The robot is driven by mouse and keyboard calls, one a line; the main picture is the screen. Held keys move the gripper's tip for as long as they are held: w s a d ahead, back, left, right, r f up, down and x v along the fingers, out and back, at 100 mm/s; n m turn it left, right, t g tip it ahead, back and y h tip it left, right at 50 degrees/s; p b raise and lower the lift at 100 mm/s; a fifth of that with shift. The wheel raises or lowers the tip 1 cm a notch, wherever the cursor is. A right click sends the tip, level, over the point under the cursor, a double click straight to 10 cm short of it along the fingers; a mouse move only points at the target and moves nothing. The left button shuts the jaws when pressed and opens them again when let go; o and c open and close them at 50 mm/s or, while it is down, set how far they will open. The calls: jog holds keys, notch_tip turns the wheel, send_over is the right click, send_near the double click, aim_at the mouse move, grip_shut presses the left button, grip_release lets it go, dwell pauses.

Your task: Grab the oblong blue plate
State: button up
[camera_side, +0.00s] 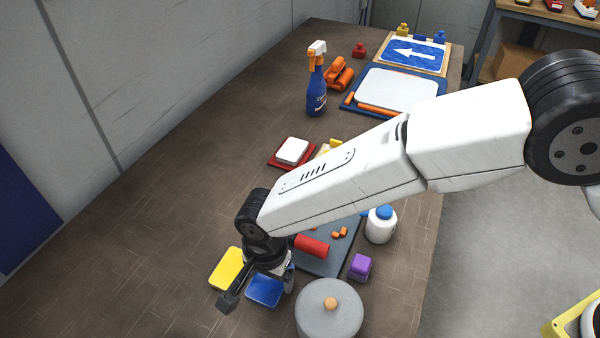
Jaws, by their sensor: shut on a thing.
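The oblong blue plate (264,291) is low in the picture, between the fingers of my gripper (258,293). One dark finger is at its left and the other at its right, and the gripper is shut on it. The gripper hides part of the plate's upper side. I cannot tell whether the plate touches the table. A yellow plate (228,268) lies just to the left, partly behind the gripper.
A grey round lid with a knob (328,315) is close at the right. A purple block (360,267), a white bottle (381,224) and a dark tray with a red roll (312,246) stand nearby. The table's left side is clear.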

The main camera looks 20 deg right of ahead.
aim_at(270, 279)
notch_tip(270, 279, up, 7)
jog(key=shift+f, duration=0.2)
dwell(0.6)
